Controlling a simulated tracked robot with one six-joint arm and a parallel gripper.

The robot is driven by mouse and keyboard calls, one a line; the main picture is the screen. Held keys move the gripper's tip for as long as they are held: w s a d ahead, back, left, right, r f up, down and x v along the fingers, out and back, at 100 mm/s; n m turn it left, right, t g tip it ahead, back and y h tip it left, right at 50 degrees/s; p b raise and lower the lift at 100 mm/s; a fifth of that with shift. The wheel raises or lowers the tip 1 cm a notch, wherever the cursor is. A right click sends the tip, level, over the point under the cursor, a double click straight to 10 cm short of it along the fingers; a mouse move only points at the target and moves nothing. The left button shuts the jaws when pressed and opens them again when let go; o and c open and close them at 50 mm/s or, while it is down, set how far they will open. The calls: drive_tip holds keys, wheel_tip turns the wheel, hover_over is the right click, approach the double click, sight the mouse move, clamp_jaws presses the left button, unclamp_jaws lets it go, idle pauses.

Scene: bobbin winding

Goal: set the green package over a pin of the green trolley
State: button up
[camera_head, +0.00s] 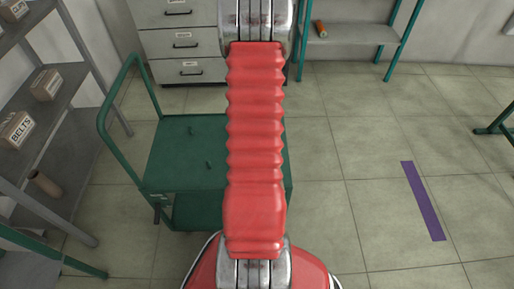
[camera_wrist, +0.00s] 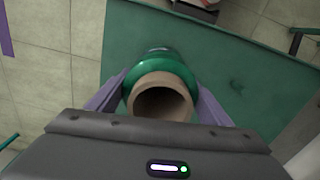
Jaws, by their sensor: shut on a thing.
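The green package (camera_wrist: 158,64), green yarn on a beige tube, is between the purple fingers of my gripper (camera_wrist: 160,88) in the wrist view. The tube's open end faces the camera. The green trolley's deck (camera_wrist: 270,70) lies behind and below it. In the head view the green trolley (camera_head: 165,160) stands left of centre, partly behind my red arm. Two thin pins (camera_head: 190,130) (camera_head: 208,165) stand on its deck. My gripper and the package are hidden in the head view. Whether a pin is under the package or inside its tube cannot be told.
A grey shelf with boxes (camera_head: 17,130) and a brown tube (camera_head: 45,184) stands left of the trolley. Grey drawers (camera_head: 180,45) are behind it. A teal-legged bench (camera_head: 350,33) holds an orange-brown spool (camera_head: 320,29). Floor is clear at right, around a purple strip (camera_head: 423,201).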

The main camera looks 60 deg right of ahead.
drive_tip(key=shift+f, duration=0.9)
drive_tip(key=o, duration=1.4)
drive_tip(key=shift+c, duration=0.2)
wheel_tip(320, 180, up, 14)
drive_tip(key=shift+f, duration=0.15)
